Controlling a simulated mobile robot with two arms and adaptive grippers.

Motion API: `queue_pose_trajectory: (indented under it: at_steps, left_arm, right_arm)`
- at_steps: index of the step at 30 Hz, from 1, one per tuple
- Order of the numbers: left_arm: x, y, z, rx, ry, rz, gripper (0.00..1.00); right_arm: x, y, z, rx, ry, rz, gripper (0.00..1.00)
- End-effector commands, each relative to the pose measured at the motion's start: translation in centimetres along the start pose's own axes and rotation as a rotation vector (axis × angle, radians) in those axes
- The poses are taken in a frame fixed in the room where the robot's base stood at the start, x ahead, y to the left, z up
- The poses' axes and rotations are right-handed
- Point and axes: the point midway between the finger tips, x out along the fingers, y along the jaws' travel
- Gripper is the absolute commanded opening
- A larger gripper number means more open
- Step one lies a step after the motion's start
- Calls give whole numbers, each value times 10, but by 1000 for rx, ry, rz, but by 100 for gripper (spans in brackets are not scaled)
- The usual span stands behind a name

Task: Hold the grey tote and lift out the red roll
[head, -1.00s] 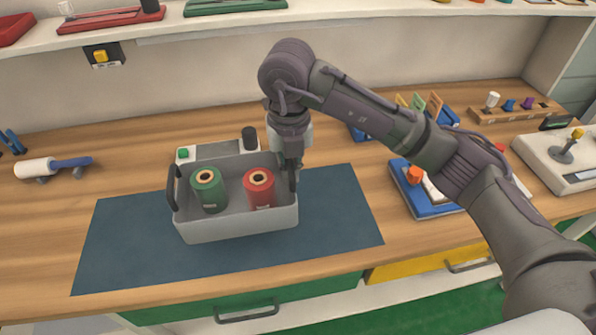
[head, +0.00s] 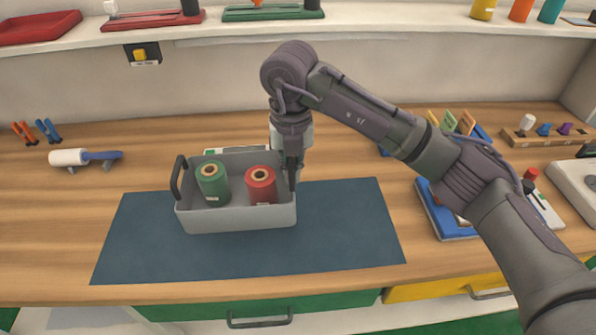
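The grey tote (head: 240,220) is over the dark blue mat (head: 340,235); I cannot tell whether its base touches the mat. Inside it stand the red roll (head: 261,186) on the right and the green roll (head: 212,184) on the left, side by side and upright. The tote's left black handle (head: 178,178) is free. My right gripper (head: 292,178) points down at the tote's right end and appears shut on the handle there, which it mostly hides. My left gripper is out of view.
A white roller with a blue handle (head: 100,156) lies at the left. A blue tray (head: 440,212) is to the right, under my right arm. A device (head: 222,152) is mostly hidden behind the tote. The mat right of the tote is clear.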

Motion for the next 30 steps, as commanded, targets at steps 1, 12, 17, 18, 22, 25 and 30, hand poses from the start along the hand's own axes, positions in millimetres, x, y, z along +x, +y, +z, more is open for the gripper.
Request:
queue_pose_trajectory:
  at_steps: [1, 12, 17, 18, 22, 25, 30]
  left_arm:
    - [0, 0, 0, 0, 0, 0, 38]
    - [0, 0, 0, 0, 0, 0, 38]
    - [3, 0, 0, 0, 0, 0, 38]
    - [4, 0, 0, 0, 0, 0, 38]
    - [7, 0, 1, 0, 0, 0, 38]
    - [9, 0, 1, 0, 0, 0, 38]
    - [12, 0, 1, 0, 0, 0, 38]
  right_arm:
    - [-2, 2, 1, -1, -3, 4, 0]
    - [-1, 2, 1, 0, -3, 3, 0]
    - [2, 1, 1, 0, -3, 3, 0]
    - [3, 1, 1, 0, -3, 3, 0]
    - [7, 1, 1, 0, -2, 3, 0]
    - [10, 1, 1, 0, -2, 3, 0]
    - [14, 1, 1, 0, -2, 3, 0]
